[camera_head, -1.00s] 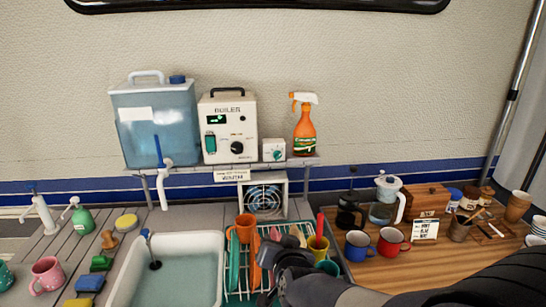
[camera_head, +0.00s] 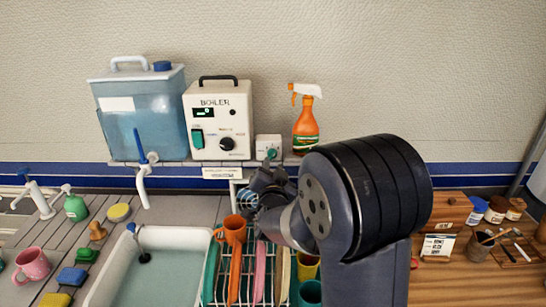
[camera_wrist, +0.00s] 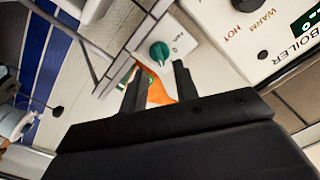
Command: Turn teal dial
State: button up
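The teal dial (camera_head: 270,154) is a small round knob on a white box (camera_head: 263,142) on the shelf, between the boiler and the orange spray bottle. In the wrist view the dial (camera_wrist: 159,53) shows on the white box's face (camera_wrist: 178,42), just beyond and between my two black fingertips. My gripper (camera_wrist: 159,74) is open and empty, its fingers apart from the dial. In the head view my gripper (camera_head: 268,176) is just below the box, and its fingertips are hard to make out there.
The boiler (camera_head: 219,119) with its own black knob stands close left of the box. The orange spray bottle (camera_head: 305,122) stands close right. A blue water tank (camera_head: 140,115) is further left. Below are a dish rack with a mug (camera_head: 234,230) and a sink (camera_head: 165,270).

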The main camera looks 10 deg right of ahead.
aim_at(273, 157)
jog(key=shift+w+d+p, duration=0.2)
jog(key=shift+w+p, duration=0.05)
jog(key=shift+w, duration=0.75)
jog(key=shift+w+d+p, duration=0.2)
jog(key=shift+w, duration=0.8)
jog(key=shift+c, duration=0.6)
grip_shut()
